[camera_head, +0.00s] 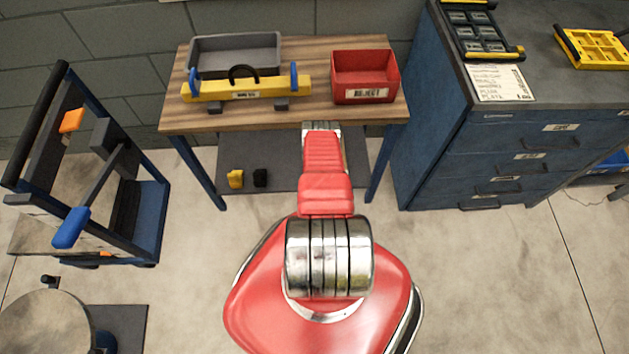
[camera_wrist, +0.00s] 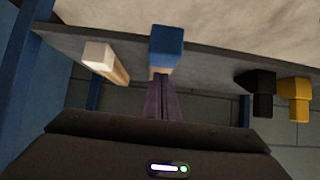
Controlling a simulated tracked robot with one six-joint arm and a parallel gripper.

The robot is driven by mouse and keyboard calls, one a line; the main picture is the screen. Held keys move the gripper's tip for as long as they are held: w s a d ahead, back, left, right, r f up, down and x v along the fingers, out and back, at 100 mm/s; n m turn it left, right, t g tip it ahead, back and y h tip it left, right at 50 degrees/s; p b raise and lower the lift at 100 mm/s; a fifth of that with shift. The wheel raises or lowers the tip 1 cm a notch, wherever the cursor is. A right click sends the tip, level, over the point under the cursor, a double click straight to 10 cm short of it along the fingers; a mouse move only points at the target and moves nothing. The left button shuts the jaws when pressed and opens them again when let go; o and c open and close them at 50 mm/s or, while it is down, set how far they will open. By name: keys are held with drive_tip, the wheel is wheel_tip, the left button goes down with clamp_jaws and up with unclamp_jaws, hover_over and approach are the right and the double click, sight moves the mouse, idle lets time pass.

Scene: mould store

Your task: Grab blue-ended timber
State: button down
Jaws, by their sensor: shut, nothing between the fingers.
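In the wrist view, the blue-ended timber (camera_wrist: 166,46) lies on the grey lower shelf with its blue end toward the camera. Its pale wood shows just below the blue end. My gripper (camera_wrist: 160,80) is shut and empty, its fingers pressed together in line with this timber, tips just below the blue end in the picture. I cannot tell whether they touch it. In the head view, my arm hides the blue-ended timber and the fingers.
A white-ended timber (camera_wrist: 99,54) lies to the left, and black-ended (camera_wrist: 258,82) and yellow-ended (camera_wrist: 296,90) pieces to the right. The workbench top (camera_head: 303,118) is above the lower shelf (camera_head: 290,165). A blue drawer cabinet (camera_head: 430,140) stands right; a trolley (camera_head: 150,215) stands left.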

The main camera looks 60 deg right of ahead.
drive_tip(key=shift+s+a, duration=0.7)
drive_tip(key=shift+a, duration=0.2)
drive_tip(key=shift+s+a, duration=0.65)
drive_tip(key=shift+a, duration=0.25)
drive_tip(key=shift+d+r, duration=0.1)
drive_tip(key=shift+d, duration=0.05)
